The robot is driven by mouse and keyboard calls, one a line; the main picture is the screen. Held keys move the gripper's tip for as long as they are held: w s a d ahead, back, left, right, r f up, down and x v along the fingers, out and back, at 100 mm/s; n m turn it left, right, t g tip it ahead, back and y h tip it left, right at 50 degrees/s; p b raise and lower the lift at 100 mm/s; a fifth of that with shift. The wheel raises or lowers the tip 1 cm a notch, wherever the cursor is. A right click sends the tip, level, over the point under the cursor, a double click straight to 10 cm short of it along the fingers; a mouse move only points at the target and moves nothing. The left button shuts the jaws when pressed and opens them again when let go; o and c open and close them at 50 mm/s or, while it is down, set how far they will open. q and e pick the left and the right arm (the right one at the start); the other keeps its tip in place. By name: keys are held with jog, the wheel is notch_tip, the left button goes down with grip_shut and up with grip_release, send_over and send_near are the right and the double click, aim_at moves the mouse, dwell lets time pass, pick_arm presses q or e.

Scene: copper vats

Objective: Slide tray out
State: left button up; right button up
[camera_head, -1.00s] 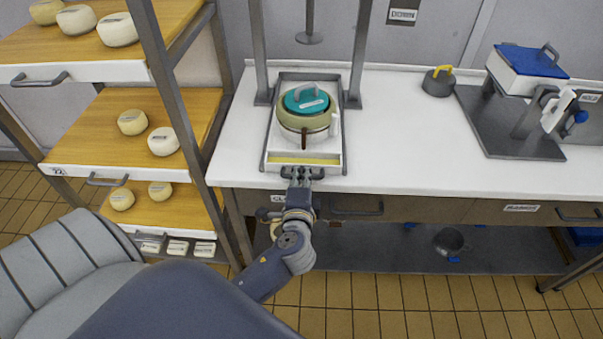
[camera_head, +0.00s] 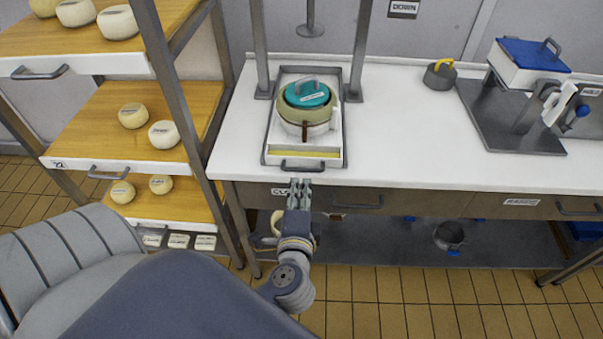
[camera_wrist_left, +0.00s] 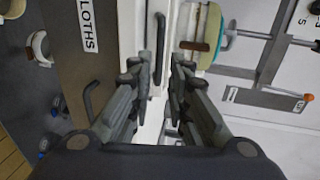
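The white tray (camera_head: 275,145) lies on the counter under the press frame, its dark handle (camera_head: 303,167) at the front edge. A cream mould (camera_head: 318,117) with a teal lid (camera_head: 307,96) stands on it. My left gripper (camera_head: 300,182) is just in front of the handle, at the counter's front edge, apart from it. In the left wrist view the gripper (camera_wrist_left: 164,62) has its fingers spread and empty, with the tray handle (camera_wrist_left: 160,40) just beyond the fingertips. My right gripper is not in view.
The press posts (camera_head: 259,50) flank the tray. Below the counter are drawers with handles (camera_head: 358,205). A rack of cheeses (camera_head: 163,134) stands close on the left. The counter (camera_head: 410,140) right of the tray is clear up to a metal stand (camera_head: 510,130).

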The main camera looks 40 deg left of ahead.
pick_arm(q)
jog(key=shift+v, duration=1.5)
jog(key=s+d+f+g+h, duration=0.2)
jog(key=f, duration=0.9)
jog(key=s+d+f+g+h, duration=0.2)
jog(key=f, duration=0.9)
jog(key=s+d+f+g+h, duration=0.2)
jog(key=f, duration=0.9)
jog(key=s+a+f+n+g, duration=0.1)
jog(key=s+f+n+g, duration=0.1)
jog(key=s+f, duration=0.4)
jog(key=s+a+f+n+g+h, duration=0.1)
jog(key=s+f+n+g, duration=0.1)
jog(key=s+f+n, duration=0.2)
jog(key=s+a+f+n+g+h, duration=0.1)
jog(key=s+a+f+n+g, duration=0.1)
jog(key=s+f, duration=0.8)
jog(key=s+n, duration=0.1)
jog(key=s, duration=0.5)
